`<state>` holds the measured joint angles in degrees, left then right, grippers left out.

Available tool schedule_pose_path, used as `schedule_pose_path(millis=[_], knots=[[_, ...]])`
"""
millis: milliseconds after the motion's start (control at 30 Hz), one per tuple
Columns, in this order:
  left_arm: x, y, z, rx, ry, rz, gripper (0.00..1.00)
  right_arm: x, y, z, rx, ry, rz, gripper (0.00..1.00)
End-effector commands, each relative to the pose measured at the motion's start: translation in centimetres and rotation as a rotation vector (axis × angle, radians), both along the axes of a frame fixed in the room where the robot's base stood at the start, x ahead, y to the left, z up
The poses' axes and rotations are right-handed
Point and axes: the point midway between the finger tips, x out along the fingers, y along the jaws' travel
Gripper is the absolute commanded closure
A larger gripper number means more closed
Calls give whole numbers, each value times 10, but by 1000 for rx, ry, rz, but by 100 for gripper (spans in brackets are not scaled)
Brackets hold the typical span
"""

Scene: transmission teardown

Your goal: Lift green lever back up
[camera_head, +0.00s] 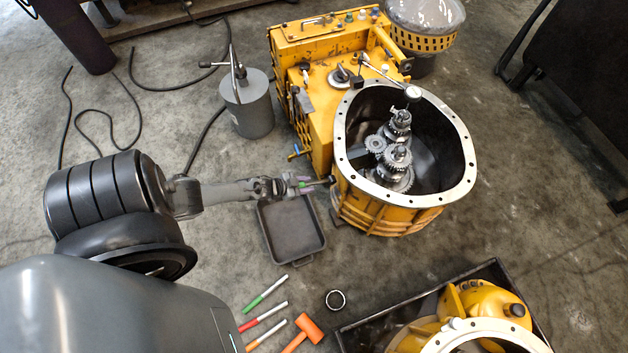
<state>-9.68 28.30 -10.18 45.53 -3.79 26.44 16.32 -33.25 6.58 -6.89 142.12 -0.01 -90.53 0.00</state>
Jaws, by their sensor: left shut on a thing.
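The yellow transmission housing (385,215) stands at centre right, with its round opening facing up and gears (397,157) inside. A small green lever (303,184) shows low on the left side of the housing, at my gripper's tip. My left gripper (287,187) reaches in from the left and is shut on the lever. The jaws and the lever are small here, and the gripper hides part of the lever, so its exact tilt is hard to tell. My right gripper is out of view.
A dark tray (268,243) lies on the floor just below my left gripper. A grey canister (247,112) with a handle stands behind it. Green, red and orange-handled tools and an orange mallet (302,332) lie in front. A black-rimmed crate (345,341) with yellow parts is front right.

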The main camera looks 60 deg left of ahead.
Motion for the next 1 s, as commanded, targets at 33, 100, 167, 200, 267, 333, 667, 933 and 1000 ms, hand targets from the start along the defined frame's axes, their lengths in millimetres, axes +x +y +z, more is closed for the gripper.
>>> schedule_pose_path(millis=[33,100,167,200,267,333,667,933,1000], knots=[[-1,1,2,-1,4,4,100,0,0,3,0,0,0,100],[-2,2,2,-1,7,6,100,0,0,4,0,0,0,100],[-3,2,3,-1,8,7,100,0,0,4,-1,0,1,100],[-2,3,3,-1,8,7,100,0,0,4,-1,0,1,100],[-2,3,3,-1,7,7,100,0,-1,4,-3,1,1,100],[-2,3,3,0,6,6,100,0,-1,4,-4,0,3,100],[-2,3,3,0,6,6,41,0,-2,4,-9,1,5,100],[-4,3,3,0,9,7,41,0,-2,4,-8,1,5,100],[-6,3,5,0,10,7,41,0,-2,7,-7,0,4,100]])
